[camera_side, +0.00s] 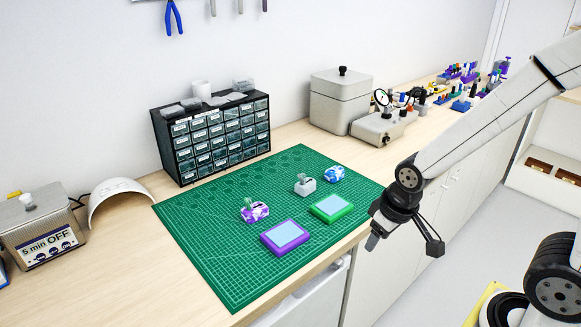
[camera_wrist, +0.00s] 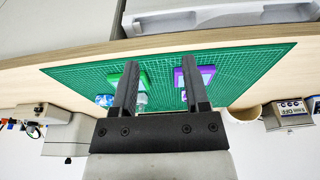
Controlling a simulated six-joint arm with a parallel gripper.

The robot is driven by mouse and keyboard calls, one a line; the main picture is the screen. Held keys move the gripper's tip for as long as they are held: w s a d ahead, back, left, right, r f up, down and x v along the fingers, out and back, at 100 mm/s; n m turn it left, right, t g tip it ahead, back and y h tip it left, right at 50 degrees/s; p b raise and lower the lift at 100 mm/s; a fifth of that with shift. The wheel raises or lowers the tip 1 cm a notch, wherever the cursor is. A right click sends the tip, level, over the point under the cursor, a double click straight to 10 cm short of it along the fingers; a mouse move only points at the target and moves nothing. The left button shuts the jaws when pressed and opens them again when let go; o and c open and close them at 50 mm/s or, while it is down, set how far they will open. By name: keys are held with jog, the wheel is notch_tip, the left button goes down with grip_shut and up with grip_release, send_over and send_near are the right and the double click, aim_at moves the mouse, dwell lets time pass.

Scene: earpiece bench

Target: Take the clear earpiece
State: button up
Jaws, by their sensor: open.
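Small blocks stand on the green cutting mat (camera_side: 220,262). A grey block (camera_side: 305,187) and a purple-and-white block (camera_side: 257,213) each have a small pale, see-through-looking piece on top; I cannot tell which, if either, is the clear earpiece. A blue-and-white block (camera_side: 334,174) stands behind the grey one. A green-framed pad (camera_side: 332,208) and a purple-framed pad (camera_side: 285,237) lie nearer the front edge. My gripper (camera_side: 404,244) is open and empty, off the bench's front edge, right of the mat. In the wrist view my gripper (camera_wrist: 160,62) shows its two fingers apart, partly covering the pads and blocks.
A black drawer cabinet (camera_side: 212,138) stands behind the mat. A grey lidded box (camera_side: 341,101) and a grey device (camera_side: 383,127) stand at the back right. A white dome (camera_side: 118,203) and a timer box (camera_side: 40,236) are at the left. The mat's front left is clear.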

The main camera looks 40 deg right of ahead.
jog(key=o, duration=0.6)
jog(key=shift+c, duration=0.2)
jog(key=n+g, duration=0.2)
jog(key=n, duration=1.5)
send_near(302, 175)
jog(key=f, duration=0.5)
jog(key=shift+s+a+f, duration=0.15)
jog(key=shift+s+a, duration=0.1)
jog(key=shift+a, duration=0.15)
jog(key=shift+w+d+f+n+g, duration=0.35)
jog(key=shift+w+d+n, duration=0.15)
jog(key=shift+n, duration=0.4)
jog(key=shift+f, duration=1.3)
